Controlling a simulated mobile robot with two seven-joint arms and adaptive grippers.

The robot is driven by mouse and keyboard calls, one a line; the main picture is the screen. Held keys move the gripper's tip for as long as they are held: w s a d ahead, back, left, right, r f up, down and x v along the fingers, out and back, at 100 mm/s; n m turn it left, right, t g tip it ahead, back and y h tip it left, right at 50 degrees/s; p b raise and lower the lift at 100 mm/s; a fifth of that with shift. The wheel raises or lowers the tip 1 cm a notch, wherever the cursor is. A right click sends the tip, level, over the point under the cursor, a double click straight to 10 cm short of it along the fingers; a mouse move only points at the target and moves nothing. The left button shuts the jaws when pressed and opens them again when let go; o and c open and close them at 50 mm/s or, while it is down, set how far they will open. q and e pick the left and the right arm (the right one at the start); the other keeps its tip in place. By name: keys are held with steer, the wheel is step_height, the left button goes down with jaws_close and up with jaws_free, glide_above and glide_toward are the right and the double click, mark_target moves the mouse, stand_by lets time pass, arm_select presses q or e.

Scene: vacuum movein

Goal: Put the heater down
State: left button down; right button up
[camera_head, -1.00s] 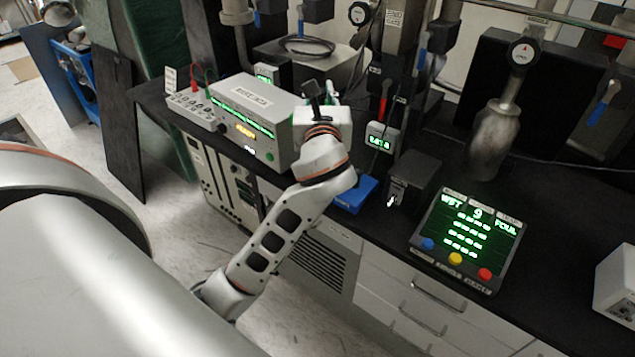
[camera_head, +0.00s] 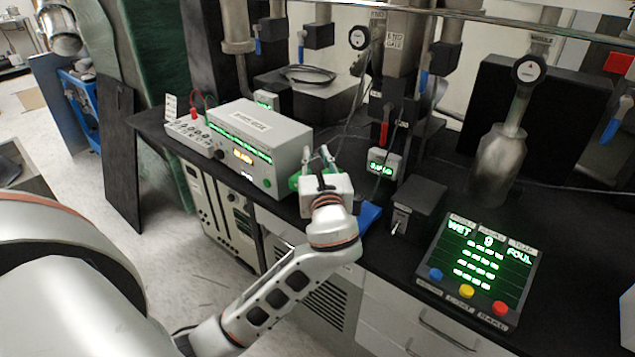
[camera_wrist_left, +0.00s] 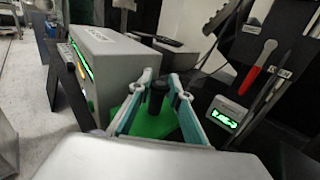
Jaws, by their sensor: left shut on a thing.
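My left gripper (camera_head: 318,163) is over the black bench, just right of the grey instrument box. In the left wrist view its fingers (camera_wrist_left: 160,85) close around a black upright post on a green piece (camera_wrist_left: 155,122), which I take to be the heater. A bit of this green heater (camera_head: 294,182) shows left of the gripper in the head view; the gripper hides the rest. I cannot tell whether its underside touches the bench. My right gripper is not in view.
The grey box (camera_head: 259,140) with a green display stands close to the left. A blue piece (camera_head: 369,216) and a small black box (camera_head: 418,205) lie to the right. A control panel (camera_head: 478,265) with coloured buttons is farther right. Vertical pipes and a valve rise behind.

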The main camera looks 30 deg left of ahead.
arm_select(q)
steer(key=shift+f, duration=0.65)
step_height(320, 180, down, 4)
steer(key=shift+f+b, duration=0.1)
steer(key=shift+b, duration=0.55)
steer(key=shift+f, duration=0.3)
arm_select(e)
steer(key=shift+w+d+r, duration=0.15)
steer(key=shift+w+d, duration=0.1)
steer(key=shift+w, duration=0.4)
arm_select(q)
steer(key=c, duration=1.8)
jaws_free()
steer(key=shift+f, duration=0.1)
steer(key=shift+c, duration=0.2)
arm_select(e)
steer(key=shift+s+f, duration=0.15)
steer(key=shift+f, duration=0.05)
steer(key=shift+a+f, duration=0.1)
arm_select(q)
steer(key=shift+s+d, duration=0.15)
steer(key=v, duration=1.1)
steer(key=shift+s+d, duration=0.25)
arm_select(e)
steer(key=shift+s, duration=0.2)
